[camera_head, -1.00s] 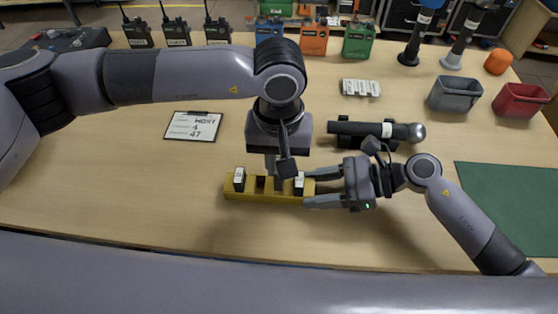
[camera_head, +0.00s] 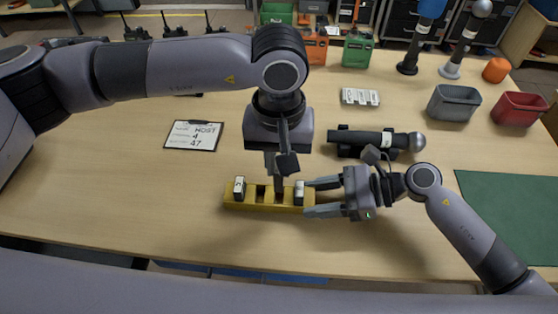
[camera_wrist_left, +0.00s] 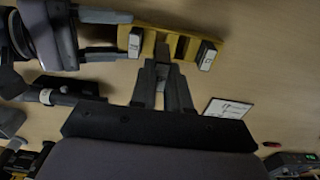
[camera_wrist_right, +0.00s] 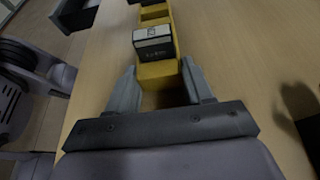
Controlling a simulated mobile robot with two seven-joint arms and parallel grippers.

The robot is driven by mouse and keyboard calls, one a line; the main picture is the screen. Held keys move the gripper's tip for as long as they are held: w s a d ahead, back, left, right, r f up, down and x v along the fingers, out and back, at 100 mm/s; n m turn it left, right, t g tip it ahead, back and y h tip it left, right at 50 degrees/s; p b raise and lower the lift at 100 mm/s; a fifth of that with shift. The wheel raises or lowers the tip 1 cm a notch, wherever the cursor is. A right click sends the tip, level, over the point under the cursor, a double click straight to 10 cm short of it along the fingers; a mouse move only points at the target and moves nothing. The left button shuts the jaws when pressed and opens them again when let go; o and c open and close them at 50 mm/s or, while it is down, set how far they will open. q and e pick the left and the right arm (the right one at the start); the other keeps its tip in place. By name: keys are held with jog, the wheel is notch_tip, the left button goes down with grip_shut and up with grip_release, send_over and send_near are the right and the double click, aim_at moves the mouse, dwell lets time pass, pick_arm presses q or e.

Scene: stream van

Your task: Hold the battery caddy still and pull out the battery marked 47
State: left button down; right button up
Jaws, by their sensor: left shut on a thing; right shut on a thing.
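The yellow battery caddy (camera_head: 233,205) lies on the table, with one light-labelled battery (camera_head: 239,188) at its left end and another (camera_head: 299,193) at its right end. My right gripper (camera_head: 311,197) is shut on the caddy's right end; the right wrist view shows its fingers on both sides of the yellow end (camera_wrist_right: 157,75). My left gripper (camera_head: 279,188) points down at the slot left of the right-end battery, shut on a dark battery there that its fingers largely hide. No mark is readable on it, and I cannot tell how far it is raised.
A clipboard (camera_head: 193,135) reading "HOST 4 47" lies behind the caddy. A dark microphone (camera_head: 375,140) lies on a stand close behind my right gripper. Grey (camera_head: 453,103) and red (camera_head: 519,103) bins stand at back right. The table front left is clear.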

jog(key=o, duration=1.1)
jog(key=shift+o, duration=0.2)
jog(key=v, duration=1.2)
jog(key=shift+d, duration=0.1)
jog(key=shift+s+f, duration=0.1)
